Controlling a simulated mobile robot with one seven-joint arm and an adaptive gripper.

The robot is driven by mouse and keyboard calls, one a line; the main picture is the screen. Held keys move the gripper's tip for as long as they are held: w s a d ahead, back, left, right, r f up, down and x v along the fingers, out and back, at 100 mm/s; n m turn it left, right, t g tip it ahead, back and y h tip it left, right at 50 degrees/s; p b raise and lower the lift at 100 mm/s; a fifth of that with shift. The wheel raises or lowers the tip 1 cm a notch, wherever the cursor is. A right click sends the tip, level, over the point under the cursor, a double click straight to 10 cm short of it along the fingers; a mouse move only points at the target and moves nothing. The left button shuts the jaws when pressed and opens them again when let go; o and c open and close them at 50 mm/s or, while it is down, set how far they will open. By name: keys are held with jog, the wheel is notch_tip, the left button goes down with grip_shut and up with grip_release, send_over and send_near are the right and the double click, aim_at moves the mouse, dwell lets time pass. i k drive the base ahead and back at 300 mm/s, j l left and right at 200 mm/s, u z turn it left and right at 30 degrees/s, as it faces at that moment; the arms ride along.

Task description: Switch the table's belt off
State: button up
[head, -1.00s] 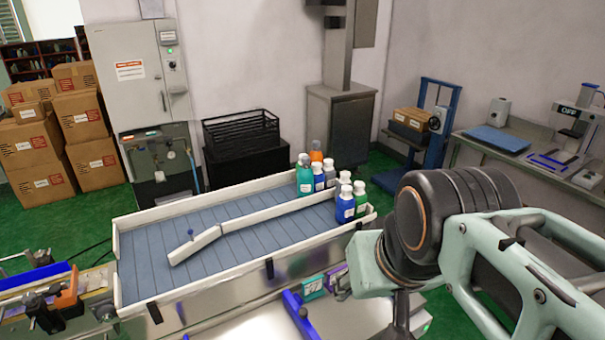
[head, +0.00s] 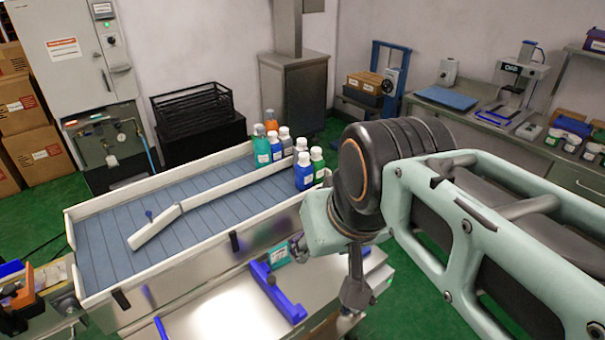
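The table's blue-grey slatted belt (head: 105,240) lies between pale side rails. A white guide arm (head: 155,226) slants across it, and several capped bottles (head: 275,150) stand in a cluster at its right end. My gripper (head: 350,318) points down in front of the table, at the right of its metal front. Its fingers are small and partly cut off from clear view, so I cannot tell whether they are open. A small green light (head: 388,283) shows just right of my gripper. I cannot make out a labelled belt switch.
A grey cabinet (head: 65,50) with a knob and green lamp stands behind left. A black crate (head: 192,105) is behind the belt. A side bench (head: 470,122) stands right, with green floor between.

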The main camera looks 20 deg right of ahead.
aim_at(373, 301)
jog(key=l+z, duration=0.1)
jog(key=z, duration=0.85)
jog(key=i+l+u, duration=0.2)
jog(key=i, duration=0.2)
jog(key=k, duration=0.45)
jog(key=k+u, duration=0.1)
